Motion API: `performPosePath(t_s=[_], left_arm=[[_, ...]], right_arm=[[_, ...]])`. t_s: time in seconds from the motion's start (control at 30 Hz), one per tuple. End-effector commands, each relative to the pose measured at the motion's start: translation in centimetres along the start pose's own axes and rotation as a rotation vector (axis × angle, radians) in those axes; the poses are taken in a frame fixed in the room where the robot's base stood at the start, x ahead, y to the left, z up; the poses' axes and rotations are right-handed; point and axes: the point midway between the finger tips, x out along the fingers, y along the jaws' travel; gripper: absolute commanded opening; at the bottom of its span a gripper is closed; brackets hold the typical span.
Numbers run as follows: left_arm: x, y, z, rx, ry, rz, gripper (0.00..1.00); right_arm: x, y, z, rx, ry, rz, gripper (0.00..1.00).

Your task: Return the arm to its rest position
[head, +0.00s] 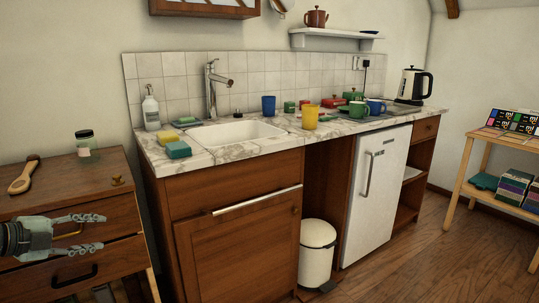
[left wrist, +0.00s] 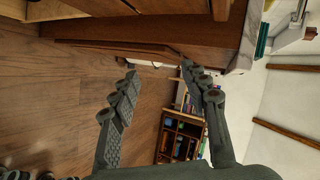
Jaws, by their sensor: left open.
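My left gripper (head: 97,233) is at the lower left of the head view, in front of a wooden drawer cabinet (head: 75,190). Its two fingers are spread apart with nothing between them. In the left wrist view the open fingers of my left gripper (left wrist: 157,83) frame bare wooden floor and a distant bookshelf (left wrist: 182,135).
To the right is a counter (head: 225,150) with a sink (head: 236,131), cups and sponges. A white bin (head: 316,252) stands below. The floor (head: 410,250) at right is clear.

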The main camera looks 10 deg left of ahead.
Motion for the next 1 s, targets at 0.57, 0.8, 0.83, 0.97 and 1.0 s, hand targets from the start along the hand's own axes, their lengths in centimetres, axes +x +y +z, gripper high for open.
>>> performPosePath(t_s=[0.57, 0.8, 0.83, 0.97, 1.0], left_arm=[[0.2, 33.2, -11.0, -1.134, -0.85, 0.0, 0.46], [0.0, 39.0, -22.2, -1.374, -0.947, 0.268, 0.46], [-0.1, 39.2, -23.0, -1.388, -0.951, 0.289, 0.46], [-0.1, 39.5, -23.7, -1.399, -0.953, 0.306, 0.46], [-0.1, 39.5, -23.7, -1.399, -0.953, 0.306, 0.46]], right_arm=[[3.1, -0.8, 0.5, 0.004, -0.016, -0.022, 0.4], [4.0, -1.1, 0.7, 0.004, -0.02, -0.029, 0.4], [4.0, -1.1, 0.7, 0.004, -0.019, -0.029, 0.4], [4.1, -1.1, 0.6, 0.004, -0.017, -0.029, 0.4], [4.1, -1.1, 0.6, 0.004, -0.017, -0.029, 0.4]])
